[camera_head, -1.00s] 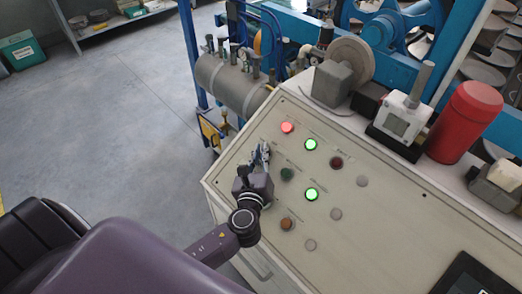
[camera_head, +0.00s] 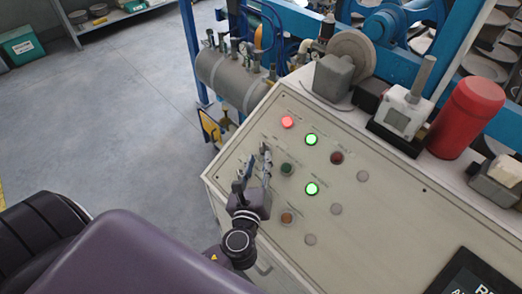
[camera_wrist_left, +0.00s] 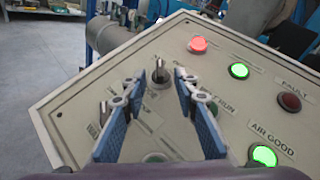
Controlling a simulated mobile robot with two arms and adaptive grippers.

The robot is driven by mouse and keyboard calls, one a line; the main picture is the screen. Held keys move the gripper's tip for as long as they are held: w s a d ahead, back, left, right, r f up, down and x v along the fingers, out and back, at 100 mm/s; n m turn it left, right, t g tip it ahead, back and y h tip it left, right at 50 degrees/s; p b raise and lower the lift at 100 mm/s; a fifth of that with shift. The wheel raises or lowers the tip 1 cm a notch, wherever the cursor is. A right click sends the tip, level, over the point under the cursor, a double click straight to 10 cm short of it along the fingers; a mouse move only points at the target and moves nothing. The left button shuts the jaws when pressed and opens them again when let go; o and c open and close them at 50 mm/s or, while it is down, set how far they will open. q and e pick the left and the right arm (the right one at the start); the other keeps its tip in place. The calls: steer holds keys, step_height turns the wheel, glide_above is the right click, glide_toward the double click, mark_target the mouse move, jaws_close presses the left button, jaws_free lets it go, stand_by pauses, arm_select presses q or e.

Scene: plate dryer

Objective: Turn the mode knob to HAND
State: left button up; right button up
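My left gripper (camera_head: 256,164) is over the left part of the cream control panel (camera_head: 320,246). In the left wrist view its two blue-padded fingers (camera_wrist_left: 158,84) are spread apart with nothing held between them. A dark knob with a light pointer (camera_wrist_left: 159,72) sits on the panel between and just beyond the fingertips, apart from both. A second knob (camera_wrist_left: 106,110) is partly behind the left finger. The label text by both knobs is too small to read, so I cannot tell which is the mode knob or its setting. My right gripper is out of view.
Lit red (camera_head: 288,122) and green lamps (camera_head: 312,139) and several unlit buttons are right of the gripper. A red cylinder (camera_head: 466,118) stands on the ledge behind. A screen (camera_head: 470,274) is at lower right. Open floor (camera_head: 110,130) lies left.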

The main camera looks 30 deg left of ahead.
arm_select(q)
steer(key=v, duration=0.5)
steer(key=shift+s+d, duration=0.15)
steer(key=shift+s, duration=0.15)
